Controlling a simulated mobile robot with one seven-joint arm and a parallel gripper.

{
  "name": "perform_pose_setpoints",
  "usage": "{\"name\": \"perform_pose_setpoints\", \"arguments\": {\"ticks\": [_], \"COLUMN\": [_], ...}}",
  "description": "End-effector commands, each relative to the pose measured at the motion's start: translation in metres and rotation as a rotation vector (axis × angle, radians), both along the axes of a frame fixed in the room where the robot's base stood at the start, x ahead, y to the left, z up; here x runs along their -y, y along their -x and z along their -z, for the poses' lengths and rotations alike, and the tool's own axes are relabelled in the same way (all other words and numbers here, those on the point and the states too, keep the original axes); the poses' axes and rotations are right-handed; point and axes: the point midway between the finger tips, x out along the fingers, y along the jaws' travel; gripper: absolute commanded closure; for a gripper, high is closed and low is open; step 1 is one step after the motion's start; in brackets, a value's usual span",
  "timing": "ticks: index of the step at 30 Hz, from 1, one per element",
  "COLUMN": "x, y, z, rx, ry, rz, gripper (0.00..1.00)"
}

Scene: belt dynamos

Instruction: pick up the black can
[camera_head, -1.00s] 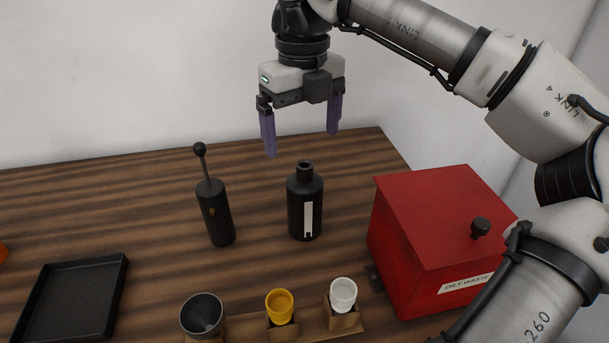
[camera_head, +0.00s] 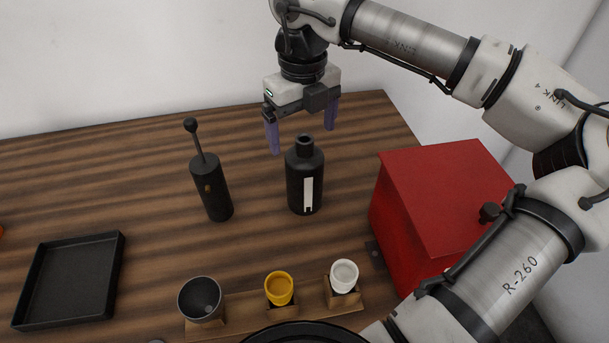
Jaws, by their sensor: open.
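The black can (camera_head: 305,184) stands upright on the wooden table, with a narrow neck and a white vertical label on its front. My gripper (camera_head: 303,140) is open and empty, with its two purple fingers pointing down. In the picture the fingers lie to either side of the can's neck, at about the height of its top. I cannot tell the exact depth between fingers and can. No contact shows.
A black cylinder (camera_head: 212,188) with a ball-topped rod stands left of the can. A red box (camera_head: 440,200) stands to the right. A wooden rack (camera_head: 246,315) in front holds a grey cup (camera_head: 200,299), yellow cup (camera_head: 279,289) and white cup (camera_head: 344,276). A black tray (camera_head: 70,280) lies left.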

Motion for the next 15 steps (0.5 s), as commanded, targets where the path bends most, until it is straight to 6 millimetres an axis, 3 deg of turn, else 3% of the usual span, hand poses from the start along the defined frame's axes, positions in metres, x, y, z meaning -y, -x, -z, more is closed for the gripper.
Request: {"name": "perform_pose_setpoints", "arguments": {"ticks": [9, 15], "x": [0.002, 0.002], "y": [0.006, 0.005], "z": [0.041, 0.049], "rx": [-0.003, 0.000], "ry": [-0.001, -0.001], "rz": [-0.001, 0.000], "gripper": [0.08, 0.08]}}
